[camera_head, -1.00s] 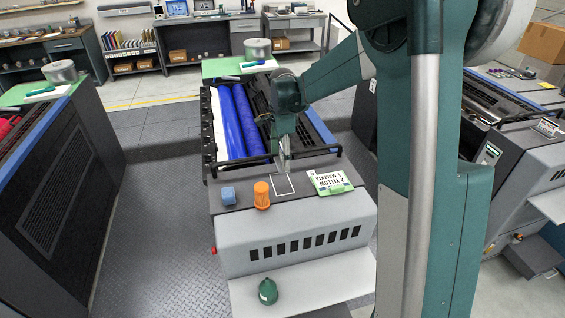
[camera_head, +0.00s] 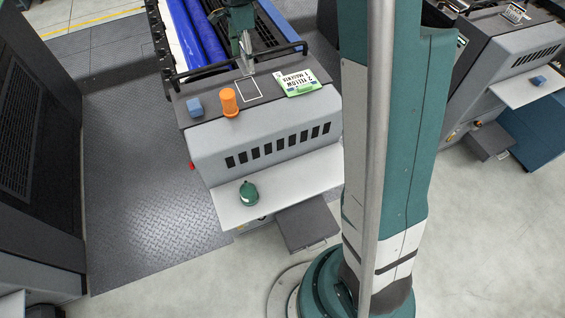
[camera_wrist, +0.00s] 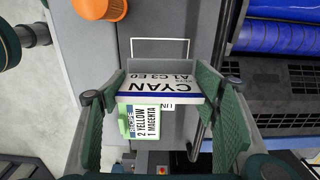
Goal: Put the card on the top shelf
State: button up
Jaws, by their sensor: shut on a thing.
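My gripper (camera_head: 247,64) is over the dark top shelf (camera_head: 205,123) of the middle ink unit, just behind a white outlined rectangle (camera_head: 249,91). In the wrist view my gripper (camera_wrist: 163,92) is shut on a card (camera_wrist: 160,77) reading CYAN, with a white face and a blue band. The card sits between the two green finger pads. In the head view the card is seen nearly edge-on, so its height over the shelf is hard to tell. The outline shows empty, and also appears in the wrist view (camera_wrist: 173,40).
A green-edged sign reading 2 YELLOW 1 MAGENTA (camera_head: 298,83) lies right of the outline. An orange cylinder (camera_head: 229,103) and a blue block (camera_head: 195,107) are left of it. A green container (camera_head: 248,194) stands on the lower shelf (camera_head: 300,180). Blue rollers (camera_head: 195,35) lie behind.

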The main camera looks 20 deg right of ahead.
notch_tip(320, 180, up, 4)
jog(key=shift+r, duration=0.2)
jog(key=s+d+r+b, duration=0.2)
jog(key=s+d+b, duration=0.4)
jog(key=s+d, duration=0.5)
jog(key=b, duration=0.9)
send_over(322, 169)
notch_tip(322, 169, down, 29)
jog(key=shift+d+f, duration=0.1)
jog(key=shift+f, duration=0.05)
jog(key=shift+f+b, duration=0.55)
jog(key=shift+f, duration=2.3)
jog(key=shift+f, duration=0.1)
jog(key=shift+f+b, duration=0.55)
jog(key=shift+f, duration=1.4)
